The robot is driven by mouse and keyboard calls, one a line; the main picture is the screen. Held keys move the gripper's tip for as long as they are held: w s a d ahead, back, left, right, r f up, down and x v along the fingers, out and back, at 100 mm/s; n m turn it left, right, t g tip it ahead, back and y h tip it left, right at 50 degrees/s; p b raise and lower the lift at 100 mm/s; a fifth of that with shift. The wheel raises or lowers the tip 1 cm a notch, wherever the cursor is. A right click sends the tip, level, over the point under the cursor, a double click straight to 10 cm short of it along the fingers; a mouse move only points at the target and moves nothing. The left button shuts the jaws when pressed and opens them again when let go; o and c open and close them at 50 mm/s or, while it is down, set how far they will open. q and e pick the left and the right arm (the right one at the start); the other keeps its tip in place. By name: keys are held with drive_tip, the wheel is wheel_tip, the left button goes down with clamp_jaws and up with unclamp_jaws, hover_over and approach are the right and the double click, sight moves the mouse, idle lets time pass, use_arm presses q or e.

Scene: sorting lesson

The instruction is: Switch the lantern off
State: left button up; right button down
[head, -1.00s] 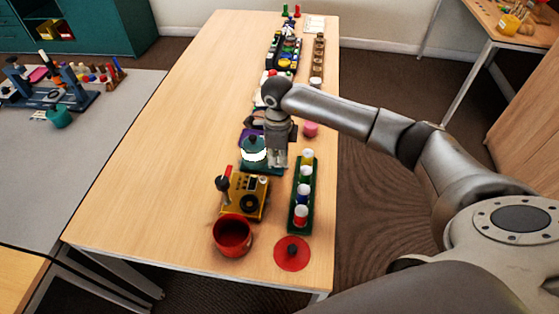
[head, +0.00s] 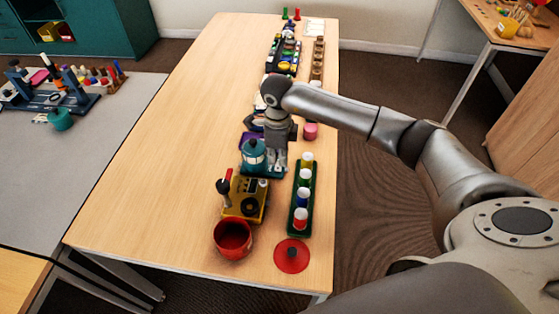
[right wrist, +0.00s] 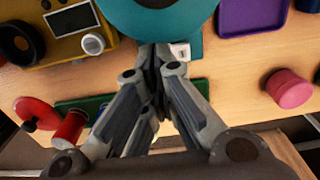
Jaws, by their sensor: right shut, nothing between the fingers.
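The teal lantern (head: 254,155) stands upright on its teal base (head: 262,174) on the wooden table. Its window looks dull, with no white glow. In the right wrist view the lantern's round top (right wrist: 165,18) fills the upper middle. A small white switch (right wrist: 181,51) shows on the base, right beside my fingertips. My right gripper (head: 279,168) is shut and empty, pointing down just right of the lantern; in the right wrist view its fingertips (right wrist: 161,56) meet. Whether they touch the switch I cannot tell. My left gripper is not in view.
A yellow device (head: 245,196) and a red pot (head: 233,238) stand in front of the lantern. A green rack (head: 292,215) with several cups and a red lid (head: 291,257) lie to the right. A pink cylinder (head: 310,131) stands behind. The table's left side is clear.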

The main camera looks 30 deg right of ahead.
sight(278, 169)
drive_tip(key=shift+r+p, duration=1.25)
drive_tip(key=shift+r, duration=1.1)
drive_tip(key=shift+f, duration=0.1)
